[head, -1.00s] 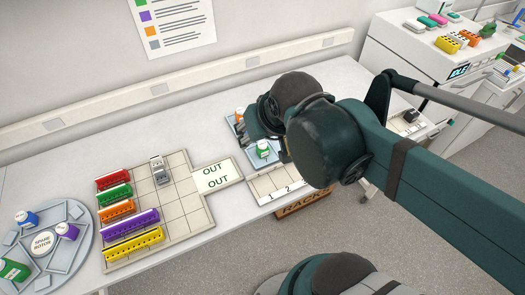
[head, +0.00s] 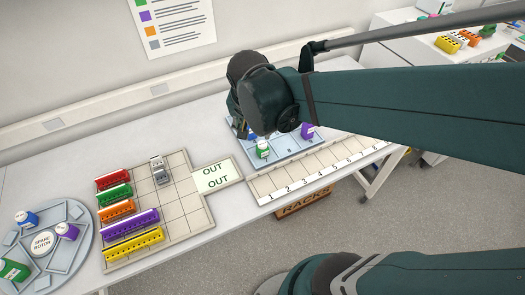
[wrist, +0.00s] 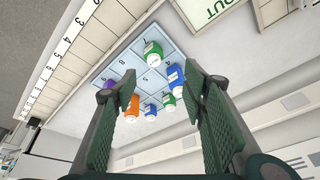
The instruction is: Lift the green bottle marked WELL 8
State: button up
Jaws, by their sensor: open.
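Two green bottles with white caps show in the wrist view. One green bottle (wrist: 153,53) stands toward the top of the blue tray (wrist: 118,52). The other green bottle (wrist: 169,102) stands lower, between two blue bottles. I cannot read which one is marked WELL 8. In the head view one green bottle (head: 262,149) shows on the tray's near-left part; the other is hidden by my arm. My gripper (wrist: 160,76) is open and empty above the tray, with the bottles in view between and beyond its fingers. It touches none that I can see.
Blue bottles (wrist: 176,76) (wrist: 150,110), an orange bottle (wrist: 132,105) and a purple bottle (wrist: 109,85) share the tray. A numbered rack strip (head: 320,170) runs along its near side. The OUT pad (head: 217,176) and a grid board (head: 175,208) with coloured racks lie left.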

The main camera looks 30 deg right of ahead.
aim_at(261, 144)
jog(key=shift+w+d+f+m+g+h, duration=0.5)
jog(key=shift+w+f+m, duration=0.5)
jog(key=shift+f+m, duration=0.7)
jog(key=shift+w+d+f+m+g+h, duration=0.35)
jog(key=shift+w+f+m+g, duration=0.3)
jog(key=shift+w+f+m, duration=1)
jog(key=shift+w+d+f+m+g+h, duration=0.5)
jog(key=shift+f+m, duration=0.85)
jog(key=shift+f, duration=0.9)
jog(key=shift+s+a, duration=0.1)
jog(key=shift+x, duration=1.3)
jog(key=shift+f, duration=0.15)
jog(key=shift+b+x, duration=0.3)
jog(key=shift+x, duration=2.2)
jog(key=shift+s, duration=0.1)
jog(key=c, duration=1)
